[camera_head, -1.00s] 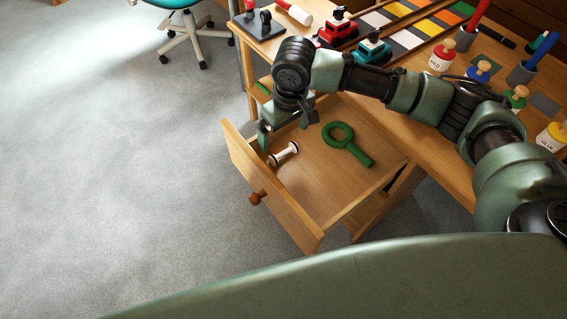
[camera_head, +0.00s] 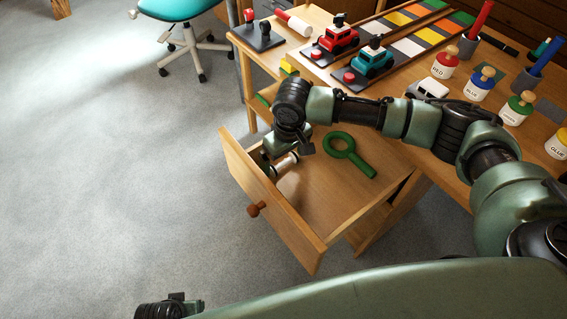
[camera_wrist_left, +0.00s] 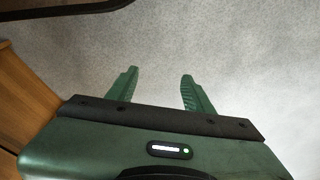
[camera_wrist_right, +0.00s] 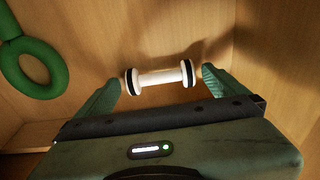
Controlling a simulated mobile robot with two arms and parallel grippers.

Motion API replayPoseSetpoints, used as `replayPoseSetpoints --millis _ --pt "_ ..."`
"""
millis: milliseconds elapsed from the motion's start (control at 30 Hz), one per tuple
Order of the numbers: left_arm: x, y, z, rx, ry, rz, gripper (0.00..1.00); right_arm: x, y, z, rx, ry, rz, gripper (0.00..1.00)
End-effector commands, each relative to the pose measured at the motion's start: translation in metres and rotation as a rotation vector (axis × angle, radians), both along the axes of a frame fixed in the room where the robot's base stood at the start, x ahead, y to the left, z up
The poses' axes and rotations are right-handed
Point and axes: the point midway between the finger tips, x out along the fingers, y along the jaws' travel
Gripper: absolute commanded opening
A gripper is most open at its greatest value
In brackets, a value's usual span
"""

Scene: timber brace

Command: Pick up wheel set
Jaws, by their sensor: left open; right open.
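The wheel set (camera_head: 284,164), a white axle with a dark-rimmed wheel at each end, lies in the open wooden drawer (camera_head: 318,215) near its front left corner. In the right wrist view the wheel set (camera_wrist_right: 160,76) lies crosswise just ahead of my right gripper (camera_wrist_right: 158,88). The open fingers stand at its two ends, and I cannot tell whether they touch it. In the head view my right gripper (camera_head: 279,158) reaches down into the drawer and partly hides the wheel set. My left gripper (camera_wrist_left: 158,90) is open and empty above the grey floor.
A green ring with a handle (camera_head: 349,154) lies in the drawer, right of the wheel set. The drawer front has a brown knob (camera_head: 257,209). Open floor lies left.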

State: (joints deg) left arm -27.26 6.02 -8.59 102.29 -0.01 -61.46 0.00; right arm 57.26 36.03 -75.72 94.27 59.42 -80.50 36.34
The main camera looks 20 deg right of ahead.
Motion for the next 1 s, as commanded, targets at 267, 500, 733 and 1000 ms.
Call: replayPoseSetpoints --millis 267,500,733,1000 --pt "0.000 0.000 0.000 0.000 0.000 0.000 0.52 0.000 0.000 0.000 0.000 0.000 0.000 0.37" --pt "0.000 0.000 0.000 0.000 -0.001 0.000 0.52 0.000 0.000 0.002 0.001 0.000 0.001 0.37" --pt "-0.006 0.001 -0.018 0.001 0.011 -0.002 0.52 0.001 0.001 0.026 0.002 -0.002 0.000 0.37" --pt "-0.027 0.004 -0.055 0.004 0.035 -0.006 0.52 0.000 0.001 0.079 0.001 -0.001 0.001 0.37"
